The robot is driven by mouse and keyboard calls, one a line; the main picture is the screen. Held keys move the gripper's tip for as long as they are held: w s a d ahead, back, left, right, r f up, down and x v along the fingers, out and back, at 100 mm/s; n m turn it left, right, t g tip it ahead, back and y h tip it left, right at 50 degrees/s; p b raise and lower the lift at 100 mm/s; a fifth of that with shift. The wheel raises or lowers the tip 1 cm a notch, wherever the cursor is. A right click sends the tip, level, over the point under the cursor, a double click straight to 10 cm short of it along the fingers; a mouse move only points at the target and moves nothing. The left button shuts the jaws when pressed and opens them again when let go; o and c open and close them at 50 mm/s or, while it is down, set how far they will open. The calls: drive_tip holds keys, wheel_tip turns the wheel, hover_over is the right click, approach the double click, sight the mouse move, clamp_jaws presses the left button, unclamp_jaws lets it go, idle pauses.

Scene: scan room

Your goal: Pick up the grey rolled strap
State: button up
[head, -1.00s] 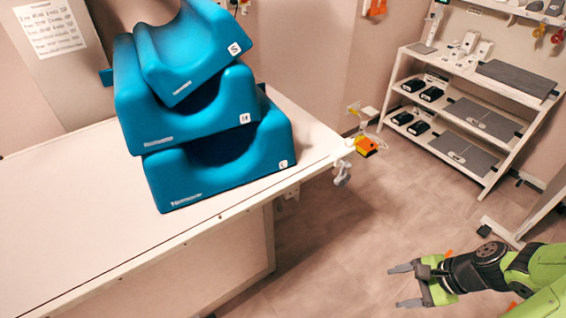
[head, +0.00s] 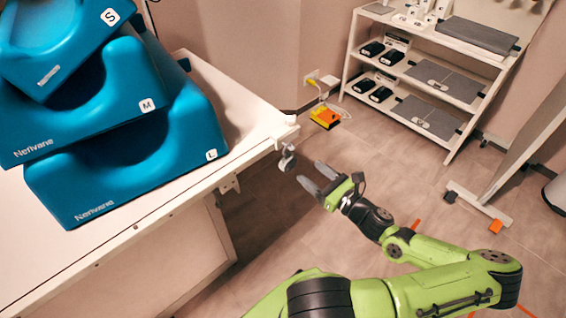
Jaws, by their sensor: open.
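Stacked blue cushions marked S, M and L (head: 150,150) stand on the table. Behind is a white shelf unit (head: 345,60) with grey pads and black boxes. An orange-yellow device (head: 325,117) is by the wall. A white-footed stand (head: 480,205) is at right. Floor between is clear.

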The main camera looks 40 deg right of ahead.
sight(289, 156)
drive_tip(key=w, duration=0.3)
drive_tip(key=w+b, duration=0.1)
drive_tip(key=w, duration=0.3)
drive_tip(key=w+b, duration=0.1)
drive_tip(key=w, duration=0.2)
drive_tip(key=shift+w+a, duration=0.15)
drive_tip(key=shift+a, duration=0.1)
drive_tip(key=shift+c, duration=0.5)
drive_tip(key=c, duration=1)
